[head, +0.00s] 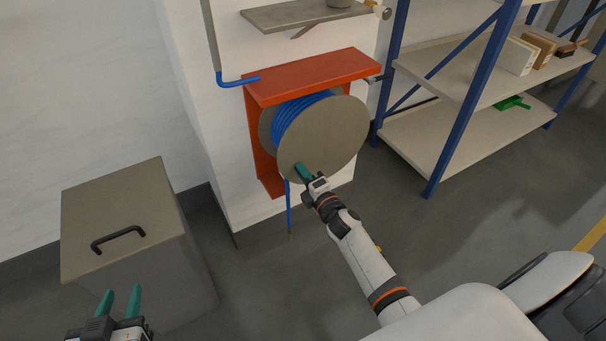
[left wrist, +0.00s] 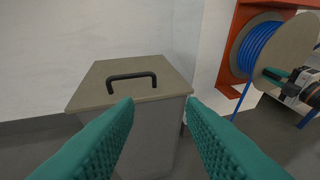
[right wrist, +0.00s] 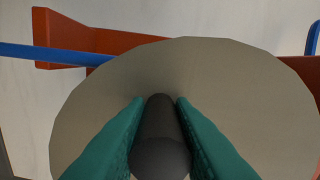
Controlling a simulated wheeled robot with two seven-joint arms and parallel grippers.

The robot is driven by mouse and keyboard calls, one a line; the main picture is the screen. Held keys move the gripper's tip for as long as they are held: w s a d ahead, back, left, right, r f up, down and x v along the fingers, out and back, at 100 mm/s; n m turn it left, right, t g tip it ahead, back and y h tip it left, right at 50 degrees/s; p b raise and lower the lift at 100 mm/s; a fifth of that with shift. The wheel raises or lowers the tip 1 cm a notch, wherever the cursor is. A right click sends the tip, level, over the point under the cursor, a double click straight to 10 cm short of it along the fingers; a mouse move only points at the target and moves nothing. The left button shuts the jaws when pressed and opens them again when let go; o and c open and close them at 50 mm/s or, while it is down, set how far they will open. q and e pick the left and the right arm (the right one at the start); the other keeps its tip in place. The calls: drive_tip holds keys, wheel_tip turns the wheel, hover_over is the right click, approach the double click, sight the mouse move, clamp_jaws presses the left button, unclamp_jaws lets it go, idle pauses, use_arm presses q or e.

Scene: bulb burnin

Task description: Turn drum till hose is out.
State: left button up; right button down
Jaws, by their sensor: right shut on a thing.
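The hose drum (head: 345,128) is a round grey-beige disc in a red-orange wall bracket (head: 315,75). Blue hose (head: 296,122) is wound on it, and a short length (head: 289,205) hangs below, its end just above the floor. The drum and hose also show in the left wrist view (left wrist: 290,50). My right gripper (head: 303,172) is at the lower part of the disc. In the right wrist view its fingers are shut on a dark round crank handle (right wrist: 162,140) that stands out from the disc. My left gripper (head: 122,303) is open and empty, in front of the lidded box.
A beige-lidded box (head: 120,215) with a black handle (head: 118,240) stands at the left. A blue-framed shelf unit (head: 465,110) with boxes and a green item (head: 513,103) stands at the right. A small wall shelf (head: 300,14) is above the bracket. The floor between is clear.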

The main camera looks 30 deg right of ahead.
use_arm(q)
drive_tip(key=shift+r, duration=0.1)
use_arm(e)
drive_tip(key=shift+d+f, duration=0.1)
drive_tip(key=shift+f, duration=0.05)
drive_tip(key=c, duration=1.3)
unclamp_jaws()
use_arm(q)
drive_tip(key=shift+w+d, duration=0.1)
use_arm(e)
drive_tip(key=shift+o, duration=0.2)
drive_tip(key=shift+s, duration=0.2)
use_arm(q)
drive_tip(key=s+a+f+g+y+p, duration=0.1)
drive_tip(key=s+a+f+g+p, duration=0.1)
drive_tip(key=s+f+g, duration=0.3)
drive_tip(key=shift+s+a+f+g+y, duration=0.45)
drive_tip(key=shift+s+f, duration=0.25)
drive_tip(key=shift+s, duration=0.15)
use_arm(e)
drive_tip(key=s, duration=1.1)
drive_tip(key=shift+s+d, duration=0.25)
drive_tip(key=shift+s, duration=0.1)
